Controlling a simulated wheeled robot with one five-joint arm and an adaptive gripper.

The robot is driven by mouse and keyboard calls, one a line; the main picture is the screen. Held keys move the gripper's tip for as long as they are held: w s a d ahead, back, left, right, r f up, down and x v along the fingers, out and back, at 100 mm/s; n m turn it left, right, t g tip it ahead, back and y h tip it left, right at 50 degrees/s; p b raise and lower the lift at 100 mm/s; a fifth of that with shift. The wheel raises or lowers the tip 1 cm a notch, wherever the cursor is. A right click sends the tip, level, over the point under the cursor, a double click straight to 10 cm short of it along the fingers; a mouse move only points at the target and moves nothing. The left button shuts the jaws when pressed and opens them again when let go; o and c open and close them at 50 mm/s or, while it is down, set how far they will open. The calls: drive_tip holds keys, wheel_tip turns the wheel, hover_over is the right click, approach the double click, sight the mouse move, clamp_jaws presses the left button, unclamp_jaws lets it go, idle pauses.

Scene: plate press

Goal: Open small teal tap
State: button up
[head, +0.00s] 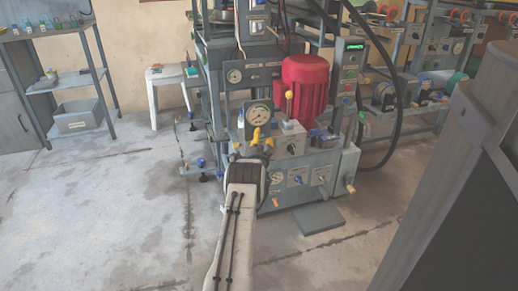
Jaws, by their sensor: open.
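The plate press (298,165) stands ahead, with a dial gauge (259,116) and several small valves and knobs on its front. I cannot pick out a small teal tap for certain. Small blue-handled fittings (201,162) show at the press's lower left, too small to tell their exact colour. My arm reaches up from the bottom, and my gripper (262,140), with yellow fingertips, is open just below the gauge, in front of the press. I see nothing held between the fingers. My arm and gripper hide part of the press's lower front.
A red motor (305,84) tops the press. A grey plate (319,217) lies on the floor before it. A grey shelf (75,83) and a white stool (170,82) stand at the left. A large dark cabinet (455,190) blocks the right. The floor at left is clear.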

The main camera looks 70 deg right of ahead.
drive_tip(key=v, duration=1.1)
drive_tip(key=shift+a, duration=0.35)
drive_tip(key=shift+s, duration=0.1)
drive_tip(key=shift+c, duration=0.3)
